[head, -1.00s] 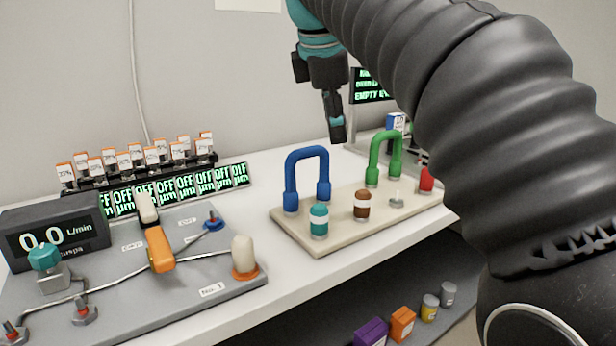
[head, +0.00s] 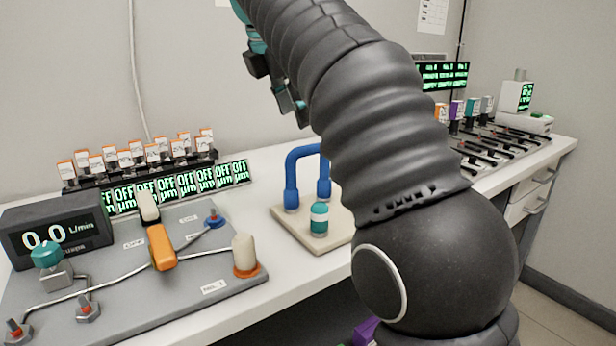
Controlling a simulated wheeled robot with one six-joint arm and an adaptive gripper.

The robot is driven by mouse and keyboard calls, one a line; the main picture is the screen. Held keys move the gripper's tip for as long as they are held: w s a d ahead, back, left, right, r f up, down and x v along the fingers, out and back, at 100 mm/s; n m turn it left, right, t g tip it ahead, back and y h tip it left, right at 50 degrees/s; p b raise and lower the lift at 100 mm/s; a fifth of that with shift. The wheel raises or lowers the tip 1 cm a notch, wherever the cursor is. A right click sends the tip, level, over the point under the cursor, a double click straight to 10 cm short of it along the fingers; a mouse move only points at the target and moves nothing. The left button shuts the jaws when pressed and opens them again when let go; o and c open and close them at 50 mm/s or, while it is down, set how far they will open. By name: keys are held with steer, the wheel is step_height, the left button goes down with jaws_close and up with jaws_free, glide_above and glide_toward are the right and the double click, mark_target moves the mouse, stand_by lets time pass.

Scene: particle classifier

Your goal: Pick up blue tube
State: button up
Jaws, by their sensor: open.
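The blue tube (head: 291,180) is an upside-down U standing upright on a beige board (head: 288,229) on the white bench. Its right leg and top right are close to my arm in the picture, and the arm hides part of its top right. My gripper (head: 290,104) is above and slightly left of the tube's top, against the wall, apart from it and empty. Its fingers are seen side-on and partly hidden by my arm. The green tube seen earlier is hidden behind my arm.
A teal-capped vial (head: 319,219) stands on the board just in front of the tube. A grey panel (head: 190,284) with valves and a flow meter (head: 58,230) lie left. At right, a rack (head: 485,150) and a white drawer unit (head: 530,199) stand along the bench.

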mark_target(306, 151)
steer(key=shift+x, duration=5.1)
jaws_close()
